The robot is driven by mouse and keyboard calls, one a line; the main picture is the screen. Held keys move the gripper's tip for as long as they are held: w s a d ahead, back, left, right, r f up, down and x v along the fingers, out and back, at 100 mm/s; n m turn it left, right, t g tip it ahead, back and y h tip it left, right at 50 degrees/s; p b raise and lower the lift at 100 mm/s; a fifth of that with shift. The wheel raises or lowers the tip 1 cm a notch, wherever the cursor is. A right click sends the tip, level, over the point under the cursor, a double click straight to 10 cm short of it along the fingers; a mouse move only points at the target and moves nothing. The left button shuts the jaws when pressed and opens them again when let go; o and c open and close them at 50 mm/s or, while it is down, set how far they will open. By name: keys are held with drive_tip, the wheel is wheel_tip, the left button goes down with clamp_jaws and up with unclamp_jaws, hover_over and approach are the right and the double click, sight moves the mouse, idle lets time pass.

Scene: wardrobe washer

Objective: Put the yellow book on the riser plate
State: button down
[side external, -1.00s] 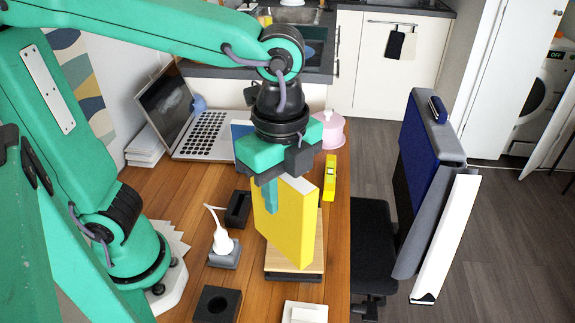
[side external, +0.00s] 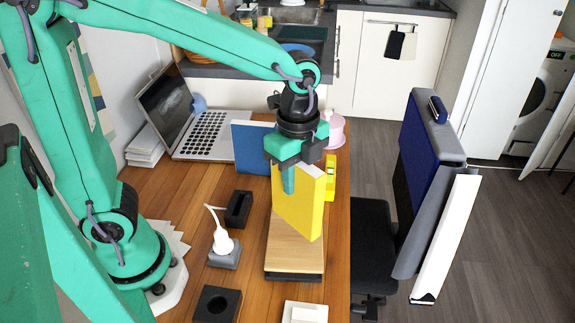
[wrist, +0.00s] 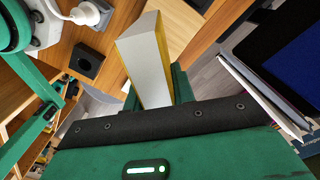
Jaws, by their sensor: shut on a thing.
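The yellow book (side external: 298,207) stands upright in my gripper (side external: 304,174), which is shut on its upper part. In the wrist view the book (wrist: 150,67) shows its pale page edge and yellow cover between my fingers. The riser plate (side external: 294,258) is a light wooden board on a dark base near the table's right edge. The book's lower edge overlaps the back part of the plate in the side view. I cannot tell whether they touch. The far finger is mostly hidden behind the book.
A blue book (side external: 250,150) stands behind, left of my gripper. A yellow object (side external: 330,181) and a pink pot (side external: 334,131) are at the right edge. A white plug-like item (side external: 222,241), black holders (side external: 237,209) and a white block (side external: 304,312) surround the plate. A laptop (side external: 205,136) is back left.

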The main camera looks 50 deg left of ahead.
sight(296, 193)
drive_tip(key=shift+f, duration=2.1)
drive_tip(key=c, duration=1.2)
unclamp_jaws()
drive_tip(key=shift+o, duration=0.2)
wheel_tip(296, 193, up, 12)
drive_tip(key=shift+r, duration=0.15)
